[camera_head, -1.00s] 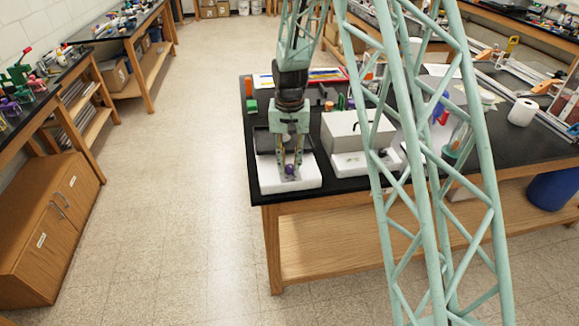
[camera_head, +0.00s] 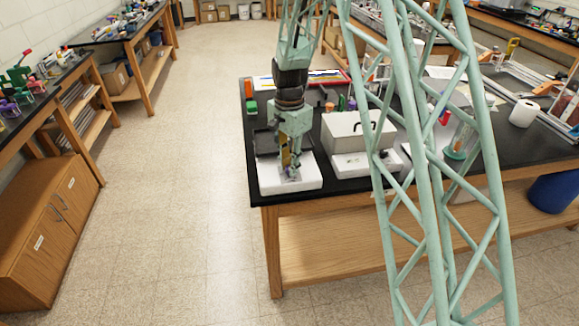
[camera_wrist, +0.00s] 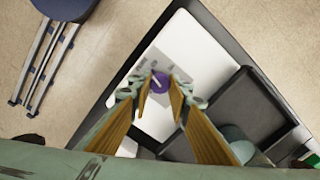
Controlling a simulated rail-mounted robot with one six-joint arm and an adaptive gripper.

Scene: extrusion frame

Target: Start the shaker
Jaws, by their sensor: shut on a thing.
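The shaker (camera_head: 308,183) is a low white box with a dark top platform, near the front left corner of the black bench. It also shows in the wrist view (camera_wrist: 195,45), with its dark platform (camera_wrist: 255,105) at right. A purple round knob (camera_wrist: 160,83) with a white pointer line sits on a grey panel of the shaker. My gripper (camera_head: 290,173) points down over the shaker's front. In the wrist view its fingertips (camera_wrist: 158,91) are at both sides of the knob, shut on it. In the head view the fingers largely hide the knob.
A second white device with a grey box (camera_head: 345,133) on it stands to the right of the shaker. The bench's front edge (camera_head: 300,200) is close. The floor at left is clear.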

